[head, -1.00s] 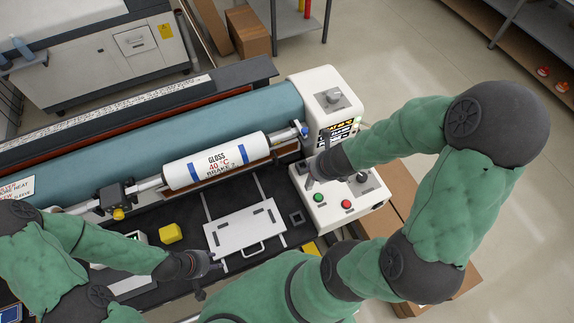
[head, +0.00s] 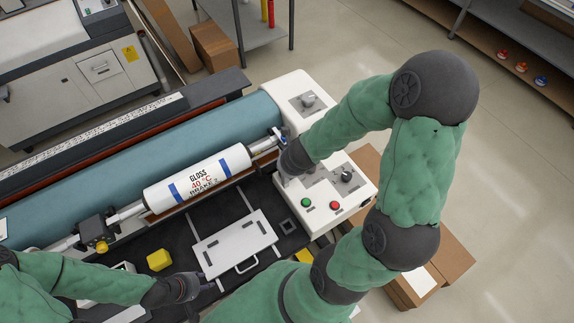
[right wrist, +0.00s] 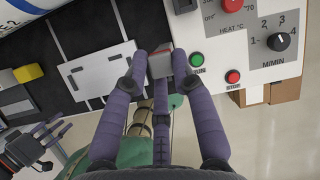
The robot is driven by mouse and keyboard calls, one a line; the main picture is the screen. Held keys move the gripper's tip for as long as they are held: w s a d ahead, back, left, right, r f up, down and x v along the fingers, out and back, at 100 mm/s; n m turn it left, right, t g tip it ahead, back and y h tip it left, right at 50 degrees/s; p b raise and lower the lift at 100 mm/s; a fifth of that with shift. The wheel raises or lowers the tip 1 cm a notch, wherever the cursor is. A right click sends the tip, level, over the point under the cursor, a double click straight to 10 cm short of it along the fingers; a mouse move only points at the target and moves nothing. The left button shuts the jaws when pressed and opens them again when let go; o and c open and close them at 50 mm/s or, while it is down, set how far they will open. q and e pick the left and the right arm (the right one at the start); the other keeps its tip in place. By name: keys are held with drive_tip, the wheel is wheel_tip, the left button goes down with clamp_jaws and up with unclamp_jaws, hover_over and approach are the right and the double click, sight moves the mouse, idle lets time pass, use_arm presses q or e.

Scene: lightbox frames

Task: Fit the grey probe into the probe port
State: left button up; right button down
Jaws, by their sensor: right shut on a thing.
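In the right wrist view my right gripper (right wrist: 160,62) is shut on the grey probe (right wrist: 160,66), a small block with a reddish top between its purple fingers. It hangs beside the left edge of the white control box (right wrist: 225,75), near the green button. In the head view the right wrist hides the probe. A small dark square socket (head: 289,227) lies on the black bed left of the box; I cannot tell if it is the probe port. My left gripper (head: 200,288) is low in the head view, empty. Its fingers look spread in the right wrist view (right wrist: 50,138).
A white plate with a handle (head: 234,243) and a yellow block (head: 159,260) lie on the black bed. A white roll labelled GLOSS (head: 197,178) spans behind them. The box carries a green button (head: 306,202), a red button (head: 335,205) and a dial (head: 347,176).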

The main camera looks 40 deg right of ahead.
use_arm(q)
drive_tip(key=shift+f+b, duration=1.8)
drive_tip(key=shift+f, duration=0.1)
use_arm(e)
drive_tip(key=w+d+f, duration=0.6)
drive_tip(key=w+f, duration=0.1)
drive_tip(key=f, duration=0.4)
drive_tip(key=shift+w+d, duration=0.2)
drive_tip(key=shift+w, duration=0.2)
drive_tip(key=shift+f, duration=0.1)
use_arm(q)
drive_tip(key=shift+f, duration=0.1)
use_arm(e)
drive_tip(key=shift+f, duration=0.1)
drive_tip(key=c, duration=1)
unclamp_jaws()
